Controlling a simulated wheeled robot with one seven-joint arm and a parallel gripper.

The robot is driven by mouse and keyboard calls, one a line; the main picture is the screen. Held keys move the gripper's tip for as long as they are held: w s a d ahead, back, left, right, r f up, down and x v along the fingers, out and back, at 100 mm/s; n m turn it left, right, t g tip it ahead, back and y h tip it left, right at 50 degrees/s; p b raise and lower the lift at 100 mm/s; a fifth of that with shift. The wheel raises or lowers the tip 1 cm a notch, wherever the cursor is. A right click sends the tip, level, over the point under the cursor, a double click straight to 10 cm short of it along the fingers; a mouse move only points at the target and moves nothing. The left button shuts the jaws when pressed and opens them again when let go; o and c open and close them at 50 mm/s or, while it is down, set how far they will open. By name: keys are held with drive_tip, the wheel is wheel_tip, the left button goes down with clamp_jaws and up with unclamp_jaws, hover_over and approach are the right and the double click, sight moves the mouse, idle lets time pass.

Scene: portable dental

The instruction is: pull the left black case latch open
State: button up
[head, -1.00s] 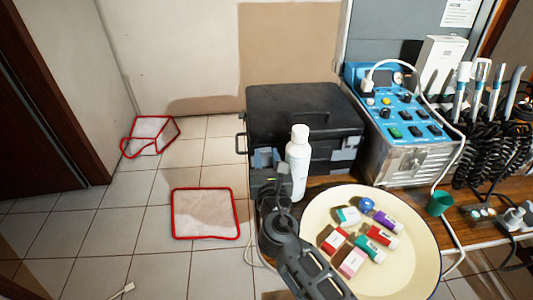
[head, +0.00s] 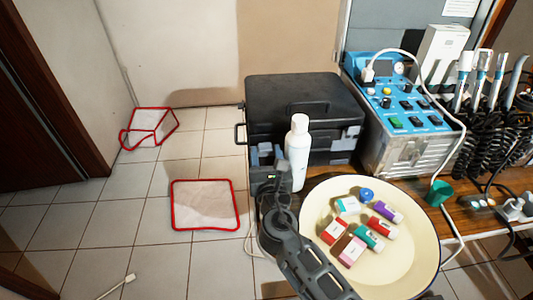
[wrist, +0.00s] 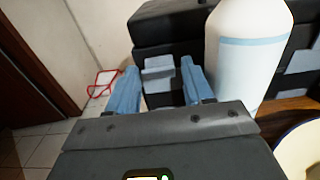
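The black case (head: 300,92) stands closed on the wooden surface, with its front towards me. Its left latch is a pale grey-blue tab (wrist: 158,68) on the front. It shows between my fingers in the wrist view; in the head view my gripper partly covers that area. My gripper (wrist: 160,86) is open, one finger on each side of the latch. I cannot tell whether either finger touches it. The gripper also shows in the head view (head: 267,156), at the case's left front. The right latch (head: 350,133) is apart from my gripper.
A white bottle (head: 298,155) stands close to the right of my gripper, in front of the case. A cream round tray (head: 407,275) with several small coloured boxes is nearer me. A blue control unit (head: 410,110) stands right of the case. Open floor lies left.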

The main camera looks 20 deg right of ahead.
drive_tip(key=shift+o, duration=0.8)
drive_tip(key=shift+r, duration=0.2)
drive_tip(key=v, duration=0.7)
drive_tip(key=shift+s, duration=0.35)
drive_tip(key=shift+a, duration=0.1)
